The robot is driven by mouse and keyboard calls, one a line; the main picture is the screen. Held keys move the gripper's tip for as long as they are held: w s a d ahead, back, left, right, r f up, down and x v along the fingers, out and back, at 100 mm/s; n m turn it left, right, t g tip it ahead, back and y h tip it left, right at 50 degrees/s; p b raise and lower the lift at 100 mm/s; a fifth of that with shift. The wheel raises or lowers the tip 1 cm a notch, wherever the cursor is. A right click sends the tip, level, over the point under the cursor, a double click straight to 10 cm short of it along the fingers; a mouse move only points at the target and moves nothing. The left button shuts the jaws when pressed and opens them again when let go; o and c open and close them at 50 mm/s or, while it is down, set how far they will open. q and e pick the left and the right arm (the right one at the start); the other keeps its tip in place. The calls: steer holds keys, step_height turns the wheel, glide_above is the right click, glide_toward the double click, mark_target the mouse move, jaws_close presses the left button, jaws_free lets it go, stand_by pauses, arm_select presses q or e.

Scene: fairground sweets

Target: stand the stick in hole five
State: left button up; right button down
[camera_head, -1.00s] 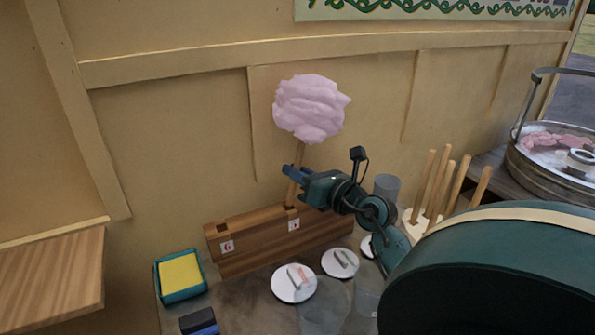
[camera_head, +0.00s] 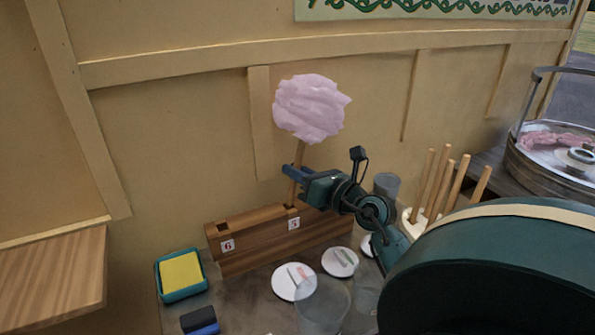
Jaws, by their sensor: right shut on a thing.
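The stick (camera_head: 299,154) carries a large pink candyfloss head (camera_head: 311,108) and stands nearly upright, leaning slightly right at the top. My right gripper (camera_head: 291,172) is shut on the stick below the candyfloss. The wooden holder (camera_head: 262,243) runs along the wall with number labels on its front. The stick's lower end meets the holder's top at the hole above label 5 (camera_head: 293,223). How deep it sits in the hole cannot be seen. Label 6 (camera_head: 228,245) is further left, with a dark opening above it. My left gripper is not in view.
White discs (camera_head: 294,281) and clear cups (camera_head: 322,306) stand in front of the holder. A teal tray with a yellow sponge (camera_head: 180,273) and a black-and-blue object (camera_head: 199,321) are at left. Several bare sticks (camera_head: 437,185) stand at right, near a metal candyfloss pan (camera_head: 550,165).

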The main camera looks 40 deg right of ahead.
steer(key=shift+f, duration=0.15)
steer(key=shift+f+b, duration=0.75)
steer(key=shift+f, duration=0.3)
steer(key=c, duration=1.9)
jaws_free()
steer(key=o, duration=0.6)
steer(key=shift+c, duration=0.2)
steer(key=shift+s+a, duration=0.1)
steer(key=shift+a, duration=0.1)
